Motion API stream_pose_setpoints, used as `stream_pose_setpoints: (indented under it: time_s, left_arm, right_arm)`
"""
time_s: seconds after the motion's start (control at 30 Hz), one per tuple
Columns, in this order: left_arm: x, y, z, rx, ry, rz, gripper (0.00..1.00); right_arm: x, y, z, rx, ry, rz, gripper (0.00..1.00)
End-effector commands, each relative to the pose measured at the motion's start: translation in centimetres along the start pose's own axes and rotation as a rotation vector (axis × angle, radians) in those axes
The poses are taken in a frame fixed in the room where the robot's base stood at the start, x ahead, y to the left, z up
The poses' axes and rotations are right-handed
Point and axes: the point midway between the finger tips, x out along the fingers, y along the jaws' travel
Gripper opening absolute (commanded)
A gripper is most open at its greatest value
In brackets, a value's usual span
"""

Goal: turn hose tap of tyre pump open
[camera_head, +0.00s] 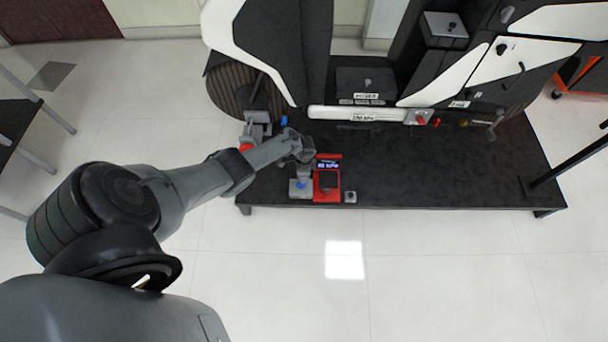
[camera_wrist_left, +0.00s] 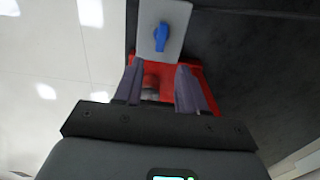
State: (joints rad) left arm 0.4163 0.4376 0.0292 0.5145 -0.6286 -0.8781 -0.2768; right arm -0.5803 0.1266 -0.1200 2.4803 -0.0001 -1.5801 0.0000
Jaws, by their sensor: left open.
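The red tyre pump (camera_head: 327,192) with a lit display stands near the front edge of the black platform. A grey block with a small blue hose tap (camera_head: 301,184) sits at its left side. In the left wrist view the blue tap handle (camera_wrist_left: 161,37) stands on a light grey plate, pointing along the picture's vertical. My left gripper (camera_head: 302,160) is over the pump's left part. In the wrist view its two fingers (camera_wrist_left: 158,70) are open and apart, with red pump body (camera_wrist_left: 165,75) behind them. The tap lies just beyond the fingertips, not between them. My right gripper is not in view.
A dark wheel (camera_head: 232,90) and a grey stand with red and blue parts (camera_head: 257,130) are behind my left wrist. A white labelled bar (camera_head: 356,114) runs behind the pump. The black platform (camera_head: 450,170) is clear to the right.

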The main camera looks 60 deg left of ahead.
Motion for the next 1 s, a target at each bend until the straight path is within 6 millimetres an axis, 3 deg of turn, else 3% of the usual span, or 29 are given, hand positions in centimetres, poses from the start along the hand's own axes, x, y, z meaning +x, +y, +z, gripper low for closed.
stream_pose_setpoints:
  time_s: [0.1, 0.3, 0.83, 1.0]
  left_arm:
    - [-1.9, 0.0, 0.1, 0.001, -0.001, -0.001, 0.40]
    - [-3.0, 0.0, 0.1, 0.000, 0.000, 0.000, 0.40]
    - [-3.1, 0.0, 0.1, 0.000, -0.001, 0.000, 0.40]
    - [-2.7, 1.2, 1.6, 0.001, -0.025, 0.017, 0.40]
  right_arm:
    - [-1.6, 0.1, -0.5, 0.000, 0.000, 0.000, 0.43]
    - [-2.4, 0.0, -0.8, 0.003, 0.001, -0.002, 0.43]
    - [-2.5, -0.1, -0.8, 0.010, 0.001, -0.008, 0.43]
    - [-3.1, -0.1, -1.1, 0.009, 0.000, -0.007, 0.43]
